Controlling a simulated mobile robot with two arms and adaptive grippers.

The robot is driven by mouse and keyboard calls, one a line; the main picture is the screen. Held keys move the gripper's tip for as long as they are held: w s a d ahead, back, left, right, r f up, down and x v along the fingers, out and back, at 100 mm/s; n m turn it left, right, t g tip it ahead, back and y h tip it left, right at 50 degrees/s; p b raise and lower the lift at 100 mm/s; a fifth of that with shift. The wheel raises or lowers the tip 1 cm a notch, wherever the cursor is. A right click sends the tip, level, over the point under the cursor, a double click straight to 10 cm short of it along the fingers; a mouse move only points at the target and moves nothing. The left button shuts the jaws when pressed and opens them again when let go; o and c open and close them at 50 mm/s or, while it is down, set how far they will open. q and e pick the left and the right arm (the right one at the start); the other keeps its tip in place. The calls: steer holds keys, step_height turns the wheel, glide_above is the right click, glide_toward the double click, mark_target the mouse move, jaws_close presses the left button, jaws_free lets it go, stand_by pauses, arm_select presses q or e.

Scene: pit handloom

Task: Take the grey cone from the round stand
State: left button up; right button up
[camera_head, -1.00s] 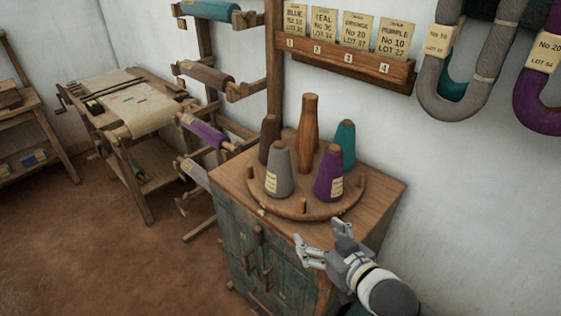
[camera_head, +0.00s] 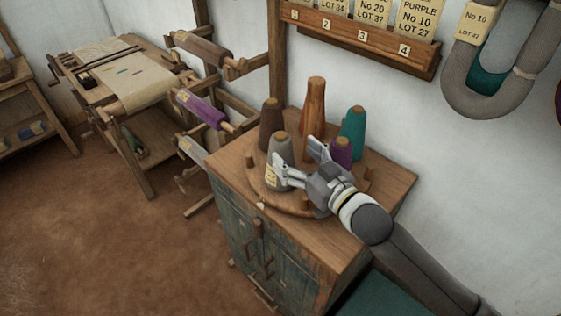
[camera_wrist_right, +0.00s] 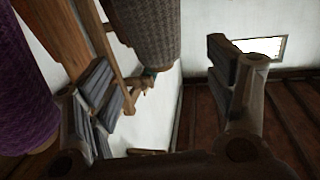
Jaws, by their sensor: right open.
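The grey cone (camera_head: 279,152) stands upright on the left front of the round wooden stand (camera_head: 284,203), with a pale label on its side. My right gripper (camera_head: 301,161) is open beside the cone, on its right, with one finger overlapping its lower right side in the head view. In the right wrist view, the grey cone (camera_wrist_right: 146,32) shows at the top, between the directions of the two spread fingers (camera_wrist_right: 160,95). Nothing is held, and I cannot tell whether a finger touches the cone. My left gripper is not in view.
The stand sits on a cabinet (camera_head: 245,225) against the wall.

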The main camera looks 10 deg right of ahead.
mark_target(287, 146)
steer(key=shift+w, duration=0.35)
steer(key=p+x, duration=0.2)
steer(key=x, duration=0.1)
steer(key=shift+w+a+r, duration=0.15)
steer(key=shift+w+a, duration=0.1)
steer(key=shift+w, duration=0.05)
steer(key=shift+w+a, duration=0.15)
steer(key=shift+w, duration=0.35)
steer(key=shift+s, duration=0.1)
steer(key=c, duration=1.5)
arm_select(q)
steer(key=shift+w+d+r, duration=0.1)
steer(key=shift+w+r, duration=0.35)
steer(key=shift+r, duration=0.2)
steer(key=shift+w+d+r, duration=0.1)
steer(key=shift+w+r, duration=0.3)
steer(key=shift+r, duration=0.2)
arm_select(e)
steer(key=shift+c, duration=0.3)
